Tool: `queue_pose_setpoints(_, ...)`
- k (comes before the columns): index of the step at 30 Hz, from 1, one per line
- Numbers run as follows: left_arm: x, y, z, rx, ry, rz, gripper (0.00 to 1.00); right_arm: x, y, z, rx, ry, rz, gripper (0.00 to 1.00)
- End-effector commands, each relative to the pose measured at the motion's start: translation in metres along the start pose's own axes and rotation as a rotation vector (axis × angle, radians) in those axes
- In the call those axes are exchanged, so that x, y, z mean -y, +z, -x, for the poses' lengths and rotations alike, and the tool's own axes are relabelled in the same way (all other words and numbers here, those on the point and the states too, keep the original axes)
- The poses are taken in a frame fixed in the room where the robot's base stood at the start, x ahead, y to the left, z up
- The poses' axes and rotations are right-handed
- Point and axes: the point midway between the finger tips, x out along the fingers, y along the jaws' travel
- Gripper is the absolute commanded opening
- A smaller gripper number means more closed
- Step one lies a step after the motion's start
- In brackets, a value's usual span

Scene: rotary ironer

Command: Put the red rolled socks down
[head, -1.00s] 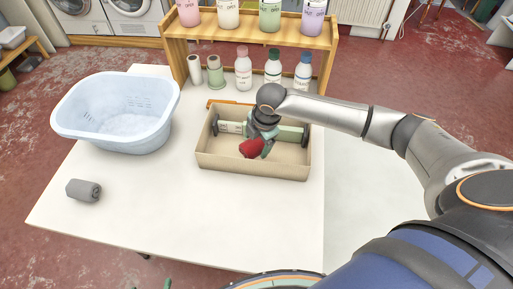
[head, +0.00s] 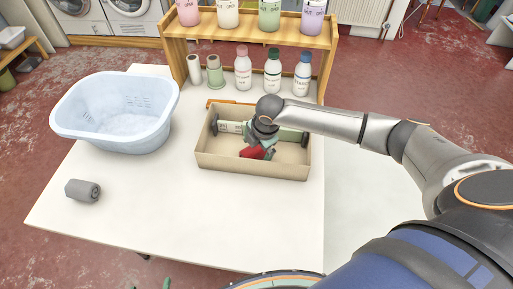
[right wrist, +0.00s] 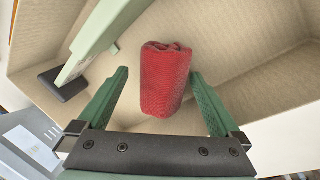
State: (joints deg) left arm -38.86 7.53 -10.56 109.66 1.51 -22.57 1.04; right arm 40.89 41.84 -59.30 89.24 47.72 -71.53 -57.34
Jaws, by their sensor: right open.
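The red rolled socks (head: 252,153) are inside the beige box (head: 250,167), towards its near wall. They also show in the right wrist view (right wrist: 165,80), against the box's tan inside. My right gripper (head: 267,147) reaches down into the box just at the socks. In the right wrist view my right gripper (right wrist: 159,76) is open, with one green finger on each side of the socks. A clear gap shows at the left finger; the right finger is close to the socks, and contact there is unclear. My left gripper is not in view.
A pale green bar with dark ends (head: 290,132) spans the box. A light blue basin (head: 115,115) and a grey roll (head: 83,190) are on the white table (head: 230,215). A wooden shelf (head: 240,38) with bottles stands behind. The table's front middle is clear.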

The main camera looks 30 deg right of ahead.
Motion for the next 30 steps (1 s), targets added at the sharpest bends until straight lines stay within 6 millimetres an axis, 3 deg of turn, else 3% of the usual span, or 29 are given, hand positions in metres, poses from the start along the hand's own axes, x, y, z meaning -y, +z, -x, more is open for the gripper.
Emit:
queue_pose_setpoints(5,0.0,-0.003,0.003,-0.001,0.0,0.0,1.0,-0.002,0.001,0.022,0.001,0.004,0.001,1.0)
queue_pose_setpoints(12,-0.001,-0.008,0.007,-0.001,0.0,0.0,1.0,-0.002,0.001,0.074,0.001,0.004,0.001,1.0)
queue_pose_setpoints(18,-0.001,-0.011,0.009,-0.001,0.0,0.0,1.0,-0.002,0.0,0.108,0.0,0.003,0.0,1.0)
queue_pose_setpoints(24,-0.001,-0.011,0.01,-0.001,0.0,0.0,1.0,-0.001,0.0,0.121,0.0,0.001,-0.001,1.0)
queue_pose_setpoints(30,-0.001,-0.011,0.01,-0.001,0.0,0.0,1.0,-0.001,0.0,0.122,0.0,0.0,-0.001,1.0)
